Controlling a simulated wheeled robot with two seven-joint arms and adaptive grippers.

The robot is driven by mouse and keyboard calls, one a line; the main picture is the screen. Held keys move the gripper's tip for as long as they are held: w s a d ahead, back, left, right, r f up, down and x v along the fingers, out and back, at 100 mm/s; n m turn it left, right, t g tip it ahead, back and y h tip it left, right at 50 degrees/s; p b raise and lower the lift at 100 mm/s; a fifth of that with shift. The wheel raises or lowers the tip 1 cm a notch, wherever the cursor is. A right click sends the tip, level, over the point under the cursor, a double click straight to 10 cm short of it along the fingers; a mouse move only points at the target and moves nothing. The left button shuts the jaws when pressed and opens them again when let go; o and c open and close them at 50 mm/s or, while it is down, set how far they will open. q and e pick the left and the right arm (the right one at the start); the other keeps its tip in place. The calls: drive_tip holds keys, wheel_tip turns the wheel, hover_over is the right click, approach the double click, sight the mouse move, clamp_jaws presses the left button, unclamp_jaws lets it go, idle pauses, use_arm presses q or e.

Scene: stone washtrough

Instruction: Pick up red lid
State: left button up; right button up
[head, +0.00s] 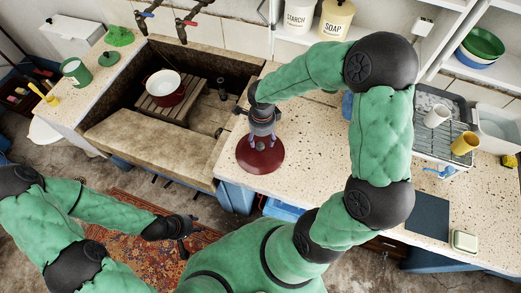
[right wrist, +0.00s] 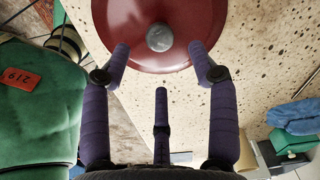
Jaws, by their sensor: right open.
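The red lid (head: 262,160) lies flat on the speckled counter, just right of the stone trough. In the right wrist view the lid (right wrist: 135,42) shows a grey knob (right wrist: 160,37) on top. My right gripper (head: 263,142) is above the lid, pointing down. In the wrist view its purple fingers (right wrist: 158,58) are spread, with the knob beyond and between the tips, not gripped. Whether the fingertips touch the lid is unclear. My left gripper (head: 187,228) hangs low over the rug, away from the counter; its jaws are too small to read.
A red pot (head: 165,88) with a pale inside stands on a wooden slatted rack in the trough (head: 125,133). A dish rack (head: 440,128) with cups stands to the right. The counter (head: 290,195) in front right of the lid is clear. Taps (head: 190,22) hang over the trough.

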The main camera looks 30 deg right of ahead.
sight(261, 145)
drive_tip(key=shift+d+f, duration=0.25)
drive_tip(key=shift+f, duration=0.2)
drive_tip(key=f, duration=0.2)
drive_tip(key=f+b, duration=0.1)
drive_tip(key=f, duration=0.2)
drive_tip(key=shift+w+a+f, duration=0.3)
drive_tip(key=shift+w+a, duration=0.05)
drive_tip(key=shift+r, duration=0.1)
clamp_jaws()
